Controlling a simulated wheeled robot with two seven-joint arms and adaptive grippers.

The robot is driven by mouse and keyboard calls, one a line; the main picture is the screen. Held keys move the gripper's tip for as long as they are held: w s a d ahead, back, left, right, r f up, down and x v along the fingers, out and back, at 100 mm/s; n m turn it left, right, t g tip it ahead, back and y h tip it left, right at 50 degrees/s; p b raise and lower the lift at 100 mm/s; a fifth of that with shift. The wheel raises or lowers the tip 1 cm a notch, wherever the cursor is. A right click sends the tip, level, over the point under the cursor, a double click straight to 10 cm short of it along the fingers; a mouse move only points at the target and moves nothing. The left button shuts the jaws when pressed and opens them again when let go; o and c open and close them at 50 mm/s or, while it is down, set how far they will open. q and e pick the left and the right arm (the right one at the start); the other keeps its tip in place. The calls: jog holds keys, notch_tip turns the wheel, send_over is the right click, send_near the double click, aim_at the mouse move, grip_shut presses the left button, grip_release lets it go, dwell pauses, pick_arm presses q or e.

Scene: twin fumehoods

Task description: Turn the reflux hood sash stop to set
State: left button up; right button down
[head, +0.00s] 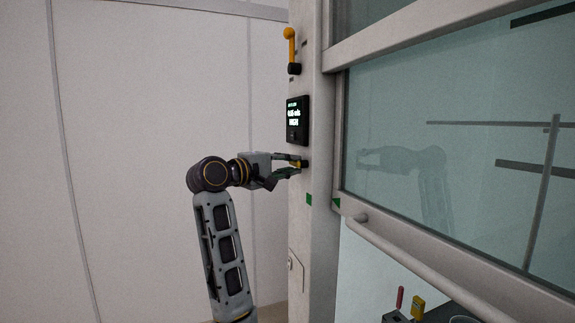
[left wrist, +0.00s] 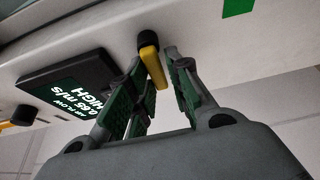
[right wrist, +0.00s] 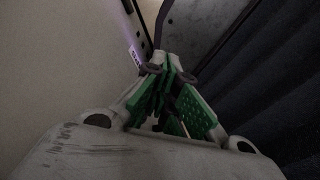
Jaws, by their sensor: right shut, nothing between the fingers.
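The sash stop is a small yellow lever on a black hub on the hood's front post (head: 314,240). In the left wrist view, the yellow lever (left wrist: 151,66) stands between my left gripper's fingers (left wrist: 155,75). The fingers are open around it, with a visible gap on the right side. In the head view my left gripper (head: 296,165) reaches the post just below the display and partly hides the lever. My right gripper (right wrist: 170,75) shows only in its own wrist view, shut and empty. Whether the lever is at set cannot be read.
A black airflow display (head: 297,120) reading HIGH sits just above the left gripper. Green marks (head: 308,198) sit on post and sash.

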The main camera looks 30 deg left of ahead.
pick_arm(q)
jog(key=shift+o, duration=1.2)
jog(key=shift+r, duration=0.1)
jog(key=shift+s+a, duration=0.2)
jog(key=shift+s, duration=0.25)
jog(key=v, duration=1.1)
jog(key=shift+w, duration=0.1)
